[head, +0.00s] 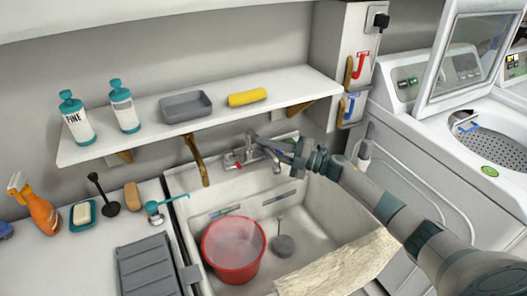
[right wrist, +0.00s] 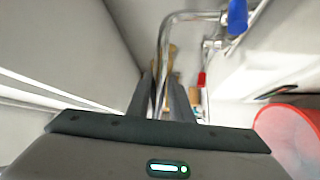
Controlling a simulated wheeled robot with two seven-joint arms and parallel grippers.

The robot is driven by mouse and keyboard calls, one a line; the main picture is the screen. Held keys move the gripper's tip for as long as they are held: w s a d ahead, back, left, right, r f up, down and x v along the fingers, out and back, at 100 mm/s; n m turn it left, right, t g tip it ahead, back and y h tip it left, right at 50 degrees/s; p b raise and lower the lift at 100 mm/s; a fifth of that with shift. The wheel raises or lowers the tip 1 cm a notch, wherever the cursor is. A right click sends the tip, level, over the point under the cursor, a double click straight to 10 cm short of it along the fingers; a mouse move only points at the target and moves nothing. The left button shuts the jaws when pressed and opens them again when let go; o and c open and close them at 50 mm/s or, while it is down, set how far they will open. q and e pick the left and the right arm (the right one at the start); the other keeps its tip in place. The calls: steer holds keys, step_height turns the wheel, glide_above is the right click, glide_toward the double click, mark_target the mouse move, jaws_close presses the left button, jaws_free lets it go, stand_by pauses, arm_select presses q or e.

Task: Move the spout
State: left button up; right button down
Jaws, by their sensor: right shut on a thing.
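The chrome faucet (head: 236,158) stands at the back of the sink, under the shelf. Its spout (head: 268,151) reaches out to the right. My right gripper (head: 285,153) comes in from the right and is shut on the spout. In the right wrist view the bent chrome spout (right wrist: 166,42) runs down between the two dark fingers of my right gripper (right wrist: 163,95). A blue handle (right wrist: 237,17) and a red handle (right wrist: 201,79) show beside it. The exact contact is partly hidden by the fingers. My left gripper is not in view.
A red bucket (head: 232,262) stands in the sink (head: 325,212), left of a grey plunger-like object (head: 283,245). A shelf (head: 215,122) with bottles, a grey tray and a yellow sponge overhangs the faucet. Washing machines stand at the right.

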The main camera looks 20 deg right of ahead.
steer(key=shift+f, duration=0.1)
steer(key=c, duration=1.6)
jaws_free()
